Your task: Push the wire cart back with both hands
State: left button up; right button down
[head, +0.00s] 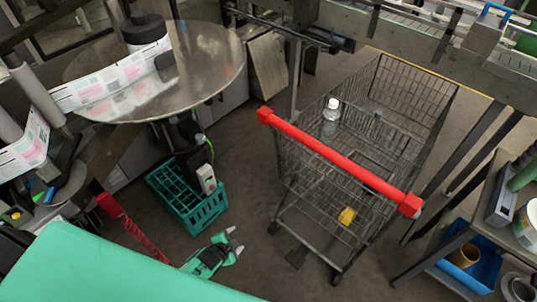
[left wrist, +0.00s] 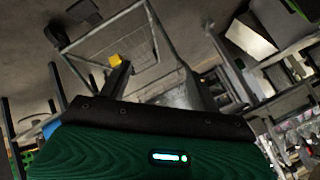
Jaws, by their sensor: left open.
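The wire cart (head: 405,105) stands upright on the floor right of centre in the head view. Its red handle bar (head: 340,160) slants across its near side. A clear bottle with a white cap (head: 331,118) and a small yellow item (head: 347,216) show within the cart's outline. My left gripper (head: 236,240) is open and empty, low and to the left of the cart, apart from the handle. In the left wrist view, part of the cart's frame and the yellow item (left wrist: 115,61) show beyond the gripper. My right gripper is not in view.
A round metal table (head: 205,65) with a label reel stands at the upper left. A teal crate (head: 190,205) sits on the floor below it. A conveyor runs along the back. A bench and a blue bin (head: 468,268) stand at the right, close to the cart.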

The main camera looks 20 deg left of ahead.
pick_arm(q)
jog(key=w+d+r+m+t+h, duration=0.1)
jog(key=w+d+r+m+t, duration=0.15)
jog(key=w+r, duration=0.45)
jog(key=w+d+r+m+t+h, duration=0.1)
jog(key=w+r+m+t, duration=0.2)
jog(key=r, duration=0.8)
jog(key=w+d+r+m+t+h, duration=0.1)
jog(key=w+d+r+m+h, duration=0.15)
jog(key=r, duration=0.75)
jog(key=w+d+r+m+t+h, duration=0.1)
jog(key=d+r+m+h, duration=0.2)
jog(key=r, duration=0.7)
jog(key=w+d+y, duration=0.1)
jog(key=w+d, duration=0.1)
jog(key=w, duration=0.3)
jog(key=shift+w+d+m, duration=0.25)
jog(key=shift+d+m, duration=0.05)
jog(key=shift+y, duration=0.25)
